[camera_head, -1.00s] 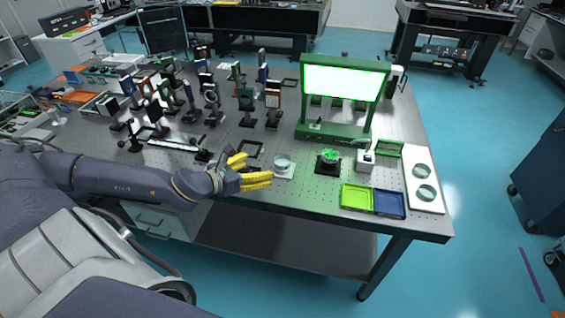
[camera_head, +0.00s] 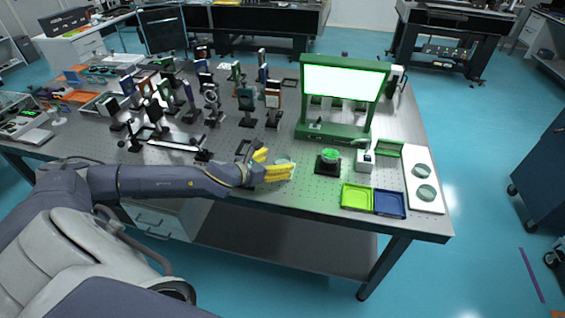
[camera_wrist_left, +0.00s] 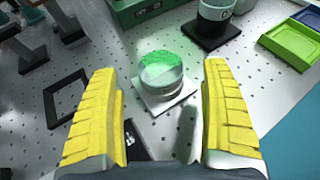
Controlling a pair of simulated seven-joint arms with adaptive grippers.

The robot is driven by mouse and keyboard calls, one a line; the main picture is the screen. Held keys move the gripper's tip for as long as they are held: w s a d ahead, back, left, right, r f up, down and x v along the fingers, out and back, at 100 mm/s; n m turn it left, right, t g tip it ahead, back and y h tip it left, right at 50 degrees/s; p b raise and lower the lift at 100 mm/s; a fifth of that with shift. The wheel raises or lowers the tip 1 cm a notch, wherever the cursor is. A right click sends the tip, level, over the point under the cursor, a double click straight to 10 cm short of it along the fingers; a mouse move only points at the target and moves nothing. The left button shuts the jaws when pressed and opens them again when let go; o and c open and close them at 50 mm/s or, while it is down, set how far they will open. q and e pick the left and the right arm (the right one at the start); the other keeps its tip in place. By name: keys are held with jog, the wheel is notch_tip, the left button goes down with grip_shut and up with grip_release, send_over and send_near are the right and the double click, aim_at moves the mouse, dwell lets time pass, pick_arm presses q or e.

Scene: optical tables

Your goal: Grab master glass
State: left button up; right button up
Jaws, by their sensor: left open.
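A round clear glass with a green reflection on top (camera_wrist_left: 162,72) sits on a small white square base (camera_wrist_left: 172,100) on the optical table; I take it to be the master glass. My left gripper (camera_wrist_left: 160,110) is open, with its yellow fingers on either side of the view and the glass ahead between them, not touched. In the head view the left gripper (camera_head: 278,165) reaches in from the left and partly covers the glass (camera_head: 283,160). The right gripper is not in view.
A black stand with a round green-lit top (camera_head: 329,159) is right of the glass. Behind is a green frame with a bright panel (camera_head: 343,83). Green (camera_head: 356,197) and blue (camera_head: 389,204) trays lie near the front edge. Optical mounts crowd the left; a black square frame (camera_wrist_left: 68,98) lies nearby.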

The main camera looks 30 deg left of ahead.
aim_at(281, 160)
pick_arm(q)
jog(key=shift+x, duration=1.55)
jog(key=c, duration=1.4)
